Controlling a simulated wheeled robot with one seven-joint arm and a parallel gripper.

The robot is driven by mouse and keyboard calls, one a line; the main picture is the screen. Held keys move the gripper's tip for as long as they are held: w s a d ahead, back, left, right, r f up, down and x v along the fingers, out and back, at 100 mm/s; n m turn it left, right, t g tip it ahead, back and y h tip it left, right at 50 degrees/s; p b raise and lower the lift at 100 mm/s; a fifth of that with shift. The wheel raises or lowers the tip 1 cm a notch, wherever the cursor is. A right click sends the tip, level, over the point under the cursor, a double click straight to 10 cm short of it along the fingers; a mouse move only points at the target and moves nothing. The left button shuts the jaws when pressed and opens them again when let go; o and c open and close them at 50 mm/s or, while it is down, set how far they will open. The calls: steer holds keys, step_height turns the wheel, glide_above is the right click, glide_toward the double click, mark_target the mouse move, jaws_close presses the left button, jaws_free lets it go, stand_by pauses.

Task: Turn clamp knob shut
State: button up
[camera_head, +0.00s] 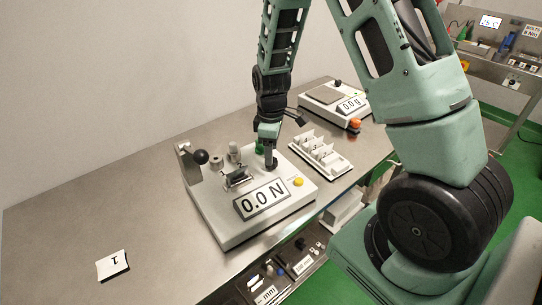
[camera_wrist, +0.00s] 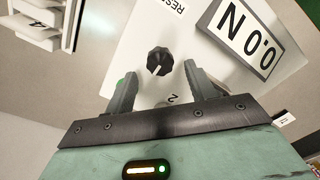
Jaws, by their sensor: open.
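The force tester (camera_head: 222,222) is a pale grey box on the steel bench, with a display (camera_head: 262,200) reading 0.0 N. In the wrist view, a black clamp knob (camera_wrist: 160,61) with a white pointer mark stands on its top plate. My gripper (camera_wrist: 160,74) is open, with one finger on each side of the picture and the knob just beyond the fingertips, between them. I see no contact with it. In the head view my gripper (camera_head: 270,146) points down over the back right of the tester, and the knob is largely hidden there.
A lever with a black ball (camera_head: 200,157) stands at the tester's left, near a small metal clamp (camera_head: 237,177). A yellow button (camera_head: 298,182) is at the front right. A white rack (camera_head: 320,155) and a scale (camera_head: 335,100) stand to the right. A card marked 1 (camera_head: 112,265) lies on clear bench.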

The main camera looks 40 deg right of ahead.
steer(key=shift+f, duration=1.55)
steer(key=c, duration=1)
